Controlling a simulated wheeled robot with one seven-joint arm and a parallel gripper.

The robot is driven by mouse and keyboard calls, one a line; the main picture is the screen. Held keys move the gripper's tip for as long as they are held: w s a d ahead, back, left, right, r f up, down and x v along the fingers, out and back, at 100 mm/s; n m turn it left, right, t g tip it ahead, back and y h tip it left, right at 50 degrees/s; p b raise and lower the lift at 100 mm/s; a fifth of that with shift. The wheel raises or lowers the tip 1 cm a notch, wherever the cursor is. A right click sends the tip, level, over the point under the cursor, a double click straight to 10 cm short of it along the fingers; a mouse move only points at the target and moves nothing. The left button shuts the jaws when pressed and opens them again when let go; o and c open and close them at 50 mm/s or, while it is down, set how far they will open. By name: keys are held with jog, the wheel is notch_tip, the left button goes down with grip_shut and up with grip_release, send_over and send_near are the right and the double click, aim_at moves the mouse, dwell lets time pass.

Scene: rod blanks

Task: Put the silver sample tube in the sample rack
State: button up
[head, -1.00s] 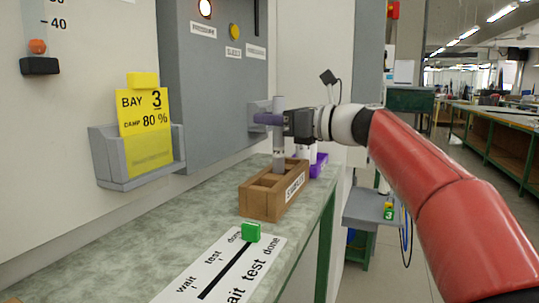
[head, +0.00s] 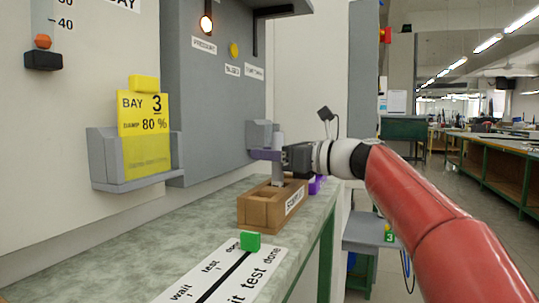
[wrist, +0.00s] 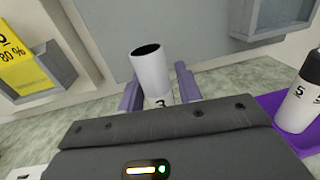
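The silver sample tube (head: 278,172) stands upright at the wooden sample rack (head: 257,213), its lower end at or inside the rack's top opening; how deep it sits I cannot tell. My gripper (head: 268,155) is shut around the tube's upper part, with purple fingers on either side. In the wrist view the tube (wrist: 152,72) shows its dark open top and part of a "3" label, between my gripper's fingers (wrist: 158,92). The rack is hidden in that view.
A purple tray (wrist: 272,112) with white bottles marked 5 (wrist: 298,103) is beside the rack. A green block (head: 250,242) sits on the wait/test/done strip (head: 262,270). A grey wall panel (head: 210,110) stands close behind; a grey holder (head: 110,160) is at left.

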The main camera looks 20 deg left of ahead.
jog(key=shift+o, duration=0.7)
jog(key=s+d, duration=0.2)
jog(key=d, duration=0.9)
jog(key=shift+s+d, duration=0.2)
jog(key=shift+d, duration=0.2)
